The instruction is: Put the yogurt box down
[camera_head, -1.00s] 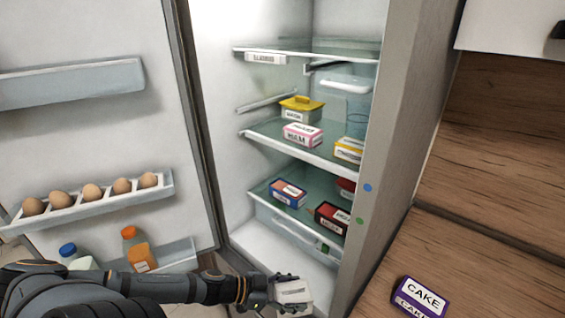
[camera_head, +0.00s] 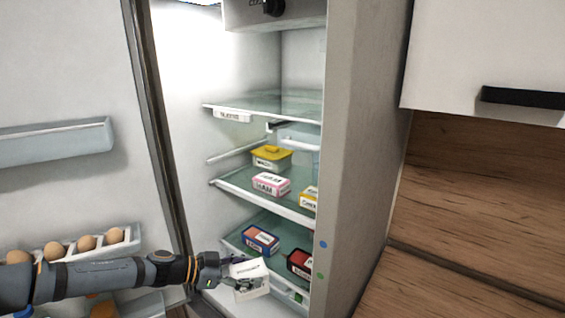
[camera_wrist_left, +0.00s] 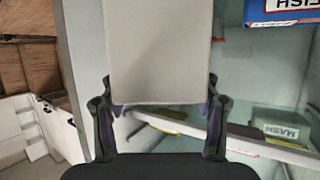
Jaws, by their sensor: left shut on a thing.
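The white yogurt box (camera_head: 252,284) is held in my left gripper (camera_head: 232,272) at the front of the open fridge, in front of the lowest shelf. Its printed label is too small to read. In the left wrist view the pale box (camera_wrist_left: 158,50) fills the space between the two fingers of my left gripper (camera_wrist_left: 160,100), which are shut on its sides. My right gripper is not in view.
The lower glass shelf (camera_head: 262,224) carries a blue box (camera_head: 260,239) and a dark red box (camera_head: 300,263). Above are a ham box (camera_head: 270,184), a yellow-lidded tub (camera_head: 271,157) and a yellow box (camera_head: 309,198). The open door's egg rack (camera_head: 70,247) is at left.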

